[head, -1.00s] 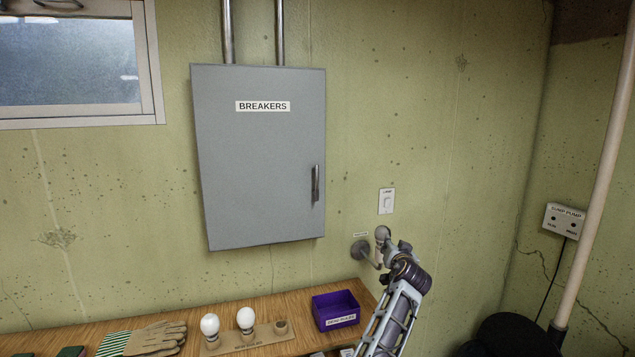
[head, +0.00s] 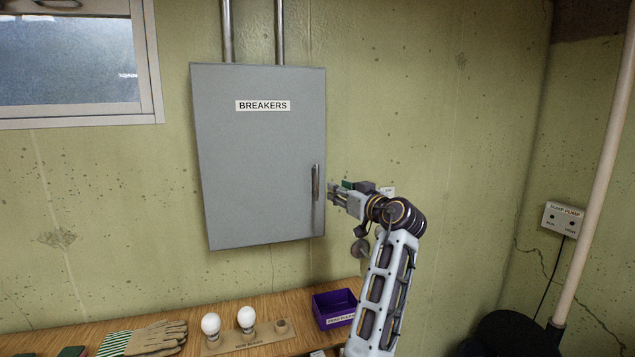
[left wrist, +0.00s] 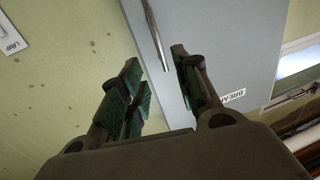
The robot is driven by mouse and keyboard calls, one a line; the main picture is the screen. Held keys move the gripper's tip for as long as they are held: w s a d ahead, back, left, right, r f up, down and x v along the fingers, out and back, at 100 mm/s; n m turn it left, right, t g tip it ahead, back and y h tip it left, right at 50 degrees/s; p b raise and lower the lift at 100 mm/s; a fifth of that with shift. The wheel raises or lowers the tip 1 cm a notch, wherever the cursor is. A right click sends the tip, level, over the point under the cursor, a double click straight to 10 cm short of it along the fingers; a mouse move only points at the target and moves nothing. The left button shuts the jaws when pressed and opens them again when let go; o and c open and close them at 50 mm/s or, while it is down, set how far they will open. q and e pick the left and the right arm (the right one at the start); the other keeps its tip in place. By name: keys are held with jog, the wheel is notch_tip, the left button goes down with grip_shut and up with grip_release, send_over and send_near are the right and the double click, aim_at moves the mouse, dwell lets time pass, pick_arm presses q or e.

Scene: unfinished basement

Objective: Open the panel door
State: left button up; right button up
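The grey breaker panel door (head: 258,155) hangs shut on the wall, labelled BREAKERS. Its upright metal handle (head: 315,183) is near the door's right edge. My left gripper (head: 333,195) is just right of the handle, pointing at it from the side. In the left wrist view my left gripper (left wrist: 158,66) is open, with its green-padded fingers apart. The handle (left wrist: 156,35) shows in the gap ahead of them, and the fingers do not grip it. My right gripper is not in view.
A wooden bench (head: 285,345) below holds bulbs (head: 246,318), a glove (head: 157,338) and a purple bin (head: 334,306). A light switch (head: 388,191) is partly hidden behind my arm. A sump pump box (head: 563,218) is at the right. The space before the door is clear.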

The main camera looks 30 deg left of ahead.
aim_at(318, 181)
pick_arm(q)
jog(key=p+x, duration=0.3)
jog(key=x, duration=0.9)
jog(key=shift+w+p, duration=0.1)
jog(key=shift+p, duration=0.25)
jog(key=shift+x, duration=0.9)
jog(key=shift+f, duration=0.1)
grip_shut()
